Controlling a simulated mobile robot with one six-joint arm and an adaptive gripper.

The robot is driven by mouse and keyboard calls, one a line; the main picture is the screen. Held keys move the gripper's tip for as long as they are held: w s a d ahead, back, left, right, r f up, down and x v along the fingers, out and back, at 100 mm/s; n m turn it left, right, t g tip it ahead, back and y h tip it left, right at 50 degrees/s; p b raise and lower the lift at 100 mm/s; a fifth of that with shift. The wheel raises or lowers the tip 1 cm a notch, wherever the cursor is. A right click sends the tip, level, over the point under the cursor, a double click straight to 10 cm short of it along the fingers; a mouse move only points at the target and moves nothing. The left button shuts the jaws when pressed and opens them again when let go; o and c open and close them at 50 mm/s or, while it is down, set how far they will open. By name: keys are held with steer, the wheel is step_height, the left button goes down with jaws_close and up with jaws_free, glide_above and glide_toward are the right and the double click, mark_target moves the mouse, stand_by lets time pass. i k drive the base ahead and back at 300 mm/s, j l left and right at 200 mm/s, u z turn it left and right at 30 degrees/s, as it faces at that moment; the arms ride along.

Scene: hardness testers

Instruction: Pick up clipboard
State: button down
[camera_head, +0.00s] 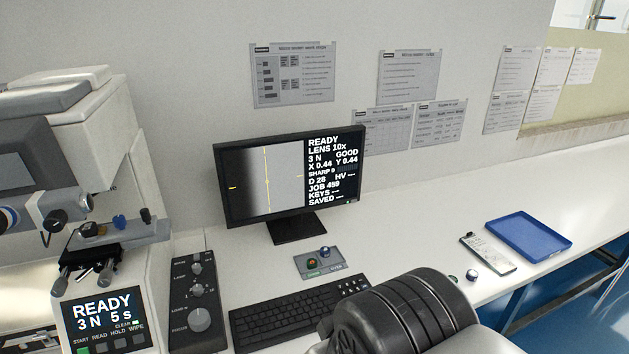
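What looks like the clipboard (490,255) lies flat on the white bench at the right, just left of a blue tray. It is small, with a pale sheet and a dark clip-like detail at its far left end. It appears uncovered. A black and white part of my arm fills the bottom centre, nearer to me than the clipboard. My gripper's fingers do not show.
The blue tray (528,237) is empty. A small round knob-like item (472,276) sits near the clipboard's front left. A monitor (290,178), keyboard (297,308), button box (319,262) and knob panel (197,305) stand left. A hardness tester (95,215) is far left.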

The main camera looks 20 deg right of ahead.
mark_target(476, 245)
steer(key=z, duration=1.9)
steer(key=i+l+u, duration=0.15)
steer(key=u, duration=0.25)
steer(key=i+l+u, duration=0.5)
steer(key=u, duration=0.25)
steer(key=i+l+u, duration=0.2)
steer(key=l+u, duration=0.2)
steer(key=i+l, duration=0.1)
steer(key=l, duration=0.25)
steer(key=i+l, duration=0.15)
steer(key=l, duration=0.15)
steer(key=i+l, duration=0.1)
steer(key=l, duration=0.25)
